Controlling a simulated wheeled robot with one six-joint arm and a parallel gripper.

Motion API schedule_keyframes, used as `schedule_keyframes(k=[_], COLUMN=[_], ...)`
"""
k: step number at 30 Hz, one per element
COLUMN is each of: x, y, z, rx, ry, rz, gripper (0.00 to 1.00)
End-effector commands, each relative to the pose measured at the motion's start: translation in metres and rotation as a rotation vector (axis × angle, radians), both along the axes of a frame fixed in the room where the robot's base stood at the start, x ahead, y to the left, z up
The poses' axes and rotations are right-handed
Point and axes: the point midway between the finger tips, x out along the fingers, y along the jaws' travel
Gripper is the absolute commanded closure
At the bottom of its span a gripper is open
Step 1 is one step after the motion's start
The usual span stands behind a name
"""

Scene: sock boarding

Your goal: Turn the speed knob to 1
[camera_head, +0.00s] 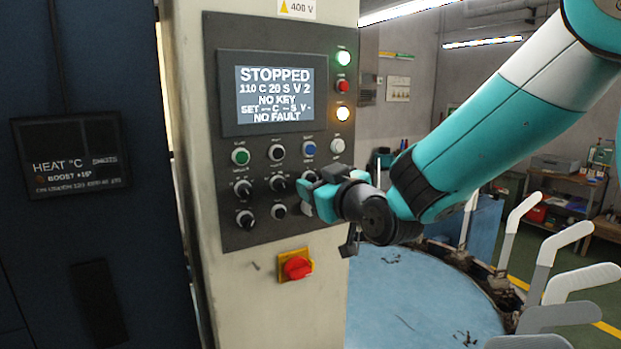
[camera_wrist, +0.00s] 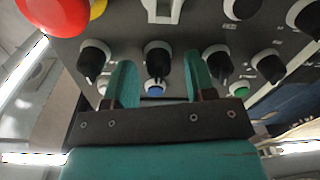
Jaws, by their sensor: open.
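The control panel (camera_head: 228,130) carries rows of black rotary knobs; their labels are too small to read, so I cannot tell by label which is the speed knob. My gripper (camera_head: 310,190) is at the panel's right side, its jaws open. In the wrist view, which is upside down, its two teal fingers (camera_wrist: 158,66) stand on either side of a black knob (camera_wrist: 157,57), the one in line with the blue button (camera_wrist: 155,88). Whether the fingers touch it is unclear. The display (camera_head: 274,94) reads STOPPED and "V 2".
Neighbouring knobs (camera_wrist: 95,58) and (camera_wrist: 220,60) sit close outside the fingers. A red switch (camera_head: 297,268) on a yellow plate is below the panel. Green (camera_head: 240,156) and blue (camera_head: 308,148) buttons are above the knobs. Grey sock forms (camera_head: 570,236) stand at the right.

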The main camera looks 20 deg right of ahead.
Motion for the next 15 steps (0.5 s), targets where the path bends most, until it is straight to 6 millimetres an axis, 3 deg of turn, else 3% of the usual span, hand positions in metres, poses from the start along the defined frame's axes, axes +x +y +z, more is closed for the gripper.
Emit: schedule_keyframes(k=[6, 13, 15], x=[0.0001, 0.0000, 0.0001], y=[-0.0024, -0.0017, -0.0015], z=[-0.0003, -0.0002, -0.0001], rx=[0.000, 0.000, 0.000], ry=[0.000, 0.000, 0.000], rz=[-0.004, -0.003, -0.002], gripper=[0.50, 0.99, 0.99])
